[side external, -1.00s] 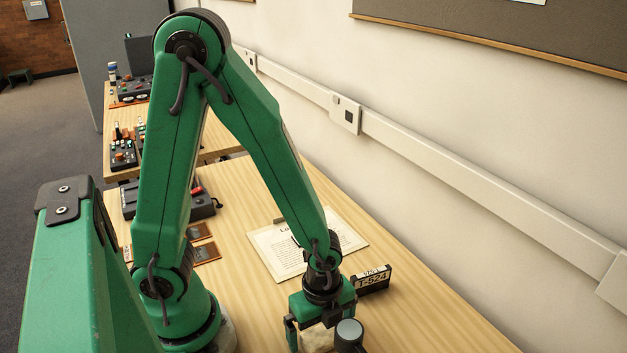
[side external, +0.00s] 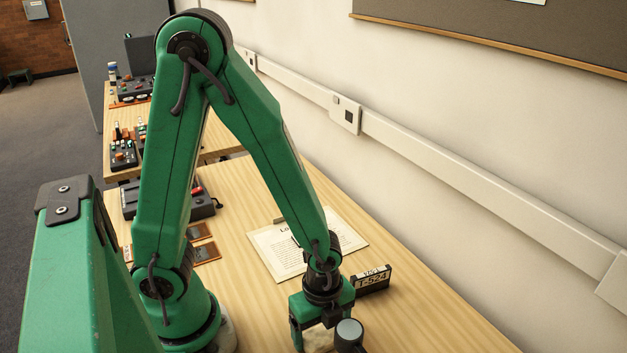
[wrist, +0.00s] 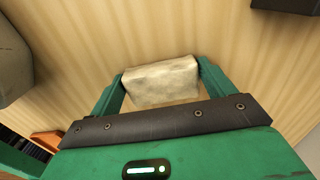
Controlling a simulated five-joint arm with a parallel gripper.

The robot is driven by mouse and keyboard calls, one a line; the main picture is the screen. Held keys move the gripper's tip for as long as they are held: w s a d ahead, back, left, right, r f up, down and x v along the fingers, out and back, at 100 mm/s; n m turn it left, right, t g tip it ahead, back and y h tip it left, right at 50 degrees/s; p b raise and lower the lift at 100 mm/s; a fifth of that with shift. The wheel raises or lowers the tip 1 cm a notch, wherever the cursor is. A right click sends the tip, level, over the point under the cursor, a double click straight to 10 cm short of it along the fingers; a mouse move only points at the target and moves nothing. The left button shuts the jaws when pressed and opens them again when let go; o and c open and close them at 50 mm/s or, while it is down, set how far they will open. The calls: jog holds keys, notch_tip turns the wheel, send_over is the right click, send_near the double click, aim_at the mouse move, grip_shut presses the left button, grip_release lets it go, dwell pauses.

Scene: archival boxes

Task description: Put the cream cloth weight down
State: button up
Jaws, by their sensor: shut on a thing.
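The cream cloth weight (wrist: 161,81) is a pale, slightly creased block between the two green fingers of my gripper (wrist: 162,84) in the wrist view. My gripper is shut on it, with a finger at each end. In the side view my gripper (side external: 321,333) is low over the near part of the wooden table (side external: 420,315). Only a small part of the cream weight (side external: 318,341) shows there, below the palm. I cannot tell whether the weight touches the table.
A dark sign reading T-524 (side external: 373,280) stands just behind my gripper. A printed sheet (side external: 275,250) lies farther back. A dark device with a red part (side external: 200,205) and brown plates (side external: 205,252) are to the left. A grey rounded object (wrist: 14,65) is at left in the wrist view.

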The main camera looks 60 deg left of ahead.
aim_at(322, 328)
jog(key=shift+r, duration=0.15)
notch_tip(322, 328, up, 10)
dwell(0.9)
jog(key=shift+w, duration=0.1)
dwell(0.5)
jog(key=w+a+r+n, duration=0.4)
jog(key=w+a+n, duration=0.1)
jog(key=w+n, duration=0.3)
jog(key=w+a+r+n, duration=0.4)
jog(key=w+a+n, duration=0.1)
jog(key=w+n, duration=0.4)
jog(key=shift+r+n, duration=0.4)
jog(key=shift+n, duration=0.1)
jog(key=shift+d, duration=0.1)
